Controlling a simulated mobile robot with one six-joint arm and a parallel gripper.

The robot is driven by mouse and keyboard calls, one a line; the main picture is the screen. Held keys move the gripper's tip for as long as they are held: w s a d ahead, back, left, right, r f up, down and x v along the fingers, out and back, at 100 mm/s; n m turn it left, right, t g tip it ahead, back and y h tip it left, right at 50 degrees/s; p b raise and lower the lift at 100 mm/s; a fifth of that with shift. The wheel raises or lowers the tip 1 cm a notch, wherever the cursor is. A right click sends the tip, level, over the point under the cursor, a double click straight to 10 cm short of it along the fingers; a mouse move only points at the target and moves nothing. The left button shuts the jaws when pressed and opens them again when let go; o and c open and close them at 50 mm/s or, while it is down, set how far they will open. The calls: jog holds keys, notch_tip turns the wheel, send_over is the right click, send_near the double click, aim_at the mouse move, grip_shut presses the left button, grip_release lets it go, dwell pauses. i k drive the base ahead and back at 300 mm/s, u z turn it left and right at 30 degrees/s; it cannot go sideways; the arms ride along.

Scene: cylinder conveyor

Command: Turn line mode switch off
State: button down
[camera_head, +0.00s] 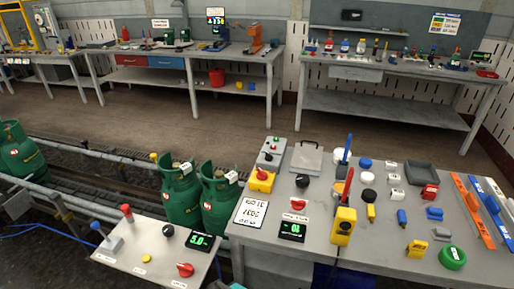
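A grey control panel (140,244) at the lower left carries a red rotary knob (185,269) with a small label below it. It also holds a black knob (168,230), a yellow button (146,258), a blue-topped lever (105,237), a red-topped lever (128,213) and a green-lit display (200,240). A second red rotary knob (298,204) and another display (292,230) sit on the grey table to the right. The labels are too small to read, so I cannot tell which knob is the line mode switch. My gripper is not in view.
Green gas cylinders (181,196) stand on the conveyor (88,160) behind the panel. The grey table (385,262) is crowded with a yellow tool (343,226), a green tape roll (452,257) and small parts. Workbenches (385,100) line the back wall; the floor before them is clear.

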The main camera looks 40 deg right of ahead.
aim_at(268, 157)
jog(key=u, duration=0.35)
jog(key=k, duration=0.85)
jog(key=z, duration=0.15)
